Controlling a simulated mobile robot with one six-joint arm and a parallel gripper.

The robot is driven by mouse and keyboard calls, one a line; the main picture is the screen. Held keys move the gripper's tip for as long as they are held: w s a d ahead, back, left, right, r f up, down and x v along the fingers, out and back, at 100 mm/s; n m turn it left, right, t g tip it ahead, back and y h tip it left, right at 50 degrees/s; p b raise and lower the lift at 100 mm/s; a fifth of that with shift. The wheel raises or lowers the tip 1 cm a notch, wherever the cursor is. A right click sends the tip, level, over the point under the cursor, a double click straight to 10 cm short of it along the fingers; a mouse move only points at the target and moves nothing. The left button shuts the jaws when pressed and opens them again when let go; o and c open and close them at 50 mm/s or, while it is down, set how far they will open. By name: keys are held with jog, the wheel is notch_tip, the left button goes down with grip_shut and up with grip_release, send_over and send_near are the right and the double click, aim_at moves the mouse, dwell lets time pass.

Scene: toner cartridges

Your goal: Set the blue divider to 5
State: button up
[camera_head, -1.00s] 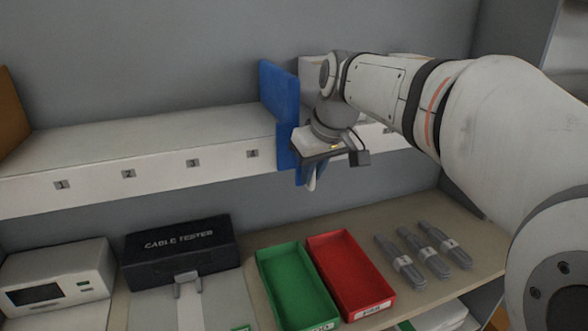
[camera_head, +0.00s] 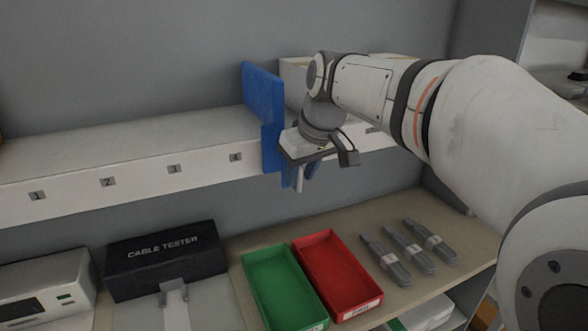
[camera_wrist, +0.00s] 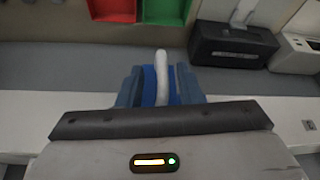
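The blue divider (camera_head: 264,95) stands upright on the white shelf, just right of the label 4 (camera_head: 235,157). Its lower part comes down over the shelf's front edge. My gripper (camera_head: 299,180) is at the divider's front, pointing down, and covers part of it. The label 5 is hidden behind the divider and gripper.
Labels 1 (camera_head: 37,195), 2 (camera_head: 108,181) and 3 (camera_head: 174,169) run along the shelf edge, with bare shelf above. A pale box (camera_head: 292,75) stands behind my wrist. Below are a cable tester case (camera_head: 165,260), green tray (camera_head: 250,280) and red tray (camera_head: 345,255).

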jog(key=v, duration=0.7)
jog(key=shift+s+r, duration=0.25)
jog(key=shift+r, duration=0.1)
jog(key=s+d+f+m+h, duration=0.1)
jog(key=s+d+f+m, duration=0.2)
jog(key=s+f, duration=0.5)
jog(key=s+d+f+m+h, duration=0.1)
jog(key=s+d+f+m, duration=0.2)
jog(key=f, duration=1.2)
jog(key=s+d, duration=0.3)
jog(key=s, duration=0.2)
jog(key=shift+s+d+g, duration=0.2)
jog(key=shift+g, duration=0.1)
notch_tip(320, 180, down, 32)
jog(key=g+b, duration=0.1)
jog(key=b, duration=2.7)
jog(key=shift+w+a+r+g, duration=0.15)
jog(key=shift+r+g, duration=0.1)
jog(key=shift+g, duration=0.15)
